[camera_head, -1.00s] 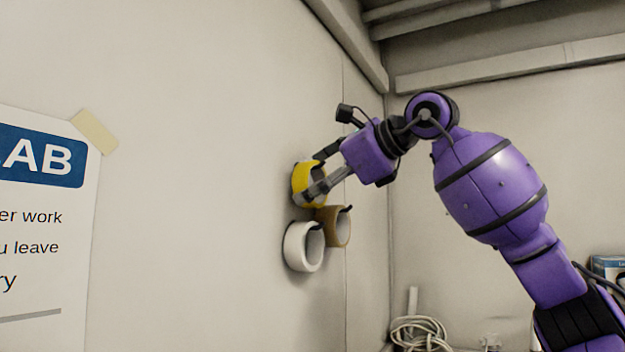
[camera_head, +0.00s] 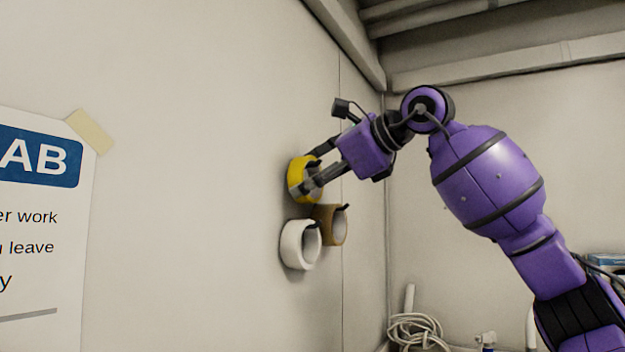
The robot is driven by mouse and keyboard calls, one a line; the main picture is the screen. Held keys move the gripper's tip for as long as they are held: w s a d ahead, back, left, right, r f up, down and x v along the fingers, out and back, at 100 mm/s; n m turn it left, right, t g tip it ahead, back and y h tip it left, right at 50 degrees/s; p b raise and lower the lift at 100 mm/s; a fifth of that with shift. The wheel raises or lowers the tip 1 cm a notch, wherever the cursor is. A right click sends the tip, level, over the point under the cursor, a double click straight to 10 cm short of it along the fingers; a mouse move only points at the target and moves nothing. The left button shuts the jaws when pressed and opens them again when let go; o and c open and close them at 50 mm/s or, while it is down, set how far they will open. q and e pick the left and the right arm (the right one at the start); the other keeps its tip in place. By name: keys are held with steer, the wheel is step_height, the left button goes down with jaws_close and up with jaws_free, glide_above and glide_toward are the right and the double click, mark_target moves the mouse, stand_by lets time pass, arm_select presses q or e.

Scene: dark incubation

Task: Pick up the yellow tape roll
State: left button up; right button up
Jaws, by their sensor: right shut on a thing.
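The yellow tape roll (camera_head: 297,172) is at the wall, above a white roll and a brown roll. My right gripper (camera_head: 308,172) comes in from the right, and its fingers are shut on the yellow roll. One finger crosses in front of the roll's lower part and hides some of it. I cannot tell whether the roll is still on a hook or just off it. My left gripper is not in view.
The white tape roll (camera_head: 290,246) and the brown tape roll (camera_head: 338,228) hang on the wall just below. A poster (camera_head: 45,245) is on the wall at left. Coiled cable (camera_head: 415,328) lies at the lower right. The wall between poster and rolls is bare.

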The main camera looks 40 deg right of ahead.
steer(key=shift+s+r, duration=0.15)
steer(key=shift+r, duration=0.45)
steer(key=shift+s+r+p, duration=0.1)
steer(key=shift+r+p, duration=0.5)
steer(key=shift+r, duration=0.3)
steer(key=b, duration=0.8)
glide_toward(310, 163)
steer(key=s+f, duration=0.3)
steer(key=s, duration=0.6)
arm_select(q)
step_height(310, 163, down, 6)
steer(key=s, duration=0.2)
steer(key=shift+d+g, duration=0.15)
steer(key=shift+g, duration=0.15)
arm_select(e)
steer(key=shift+s+d, duration=0.25)
steer(key=shift+d, duration=0.05)
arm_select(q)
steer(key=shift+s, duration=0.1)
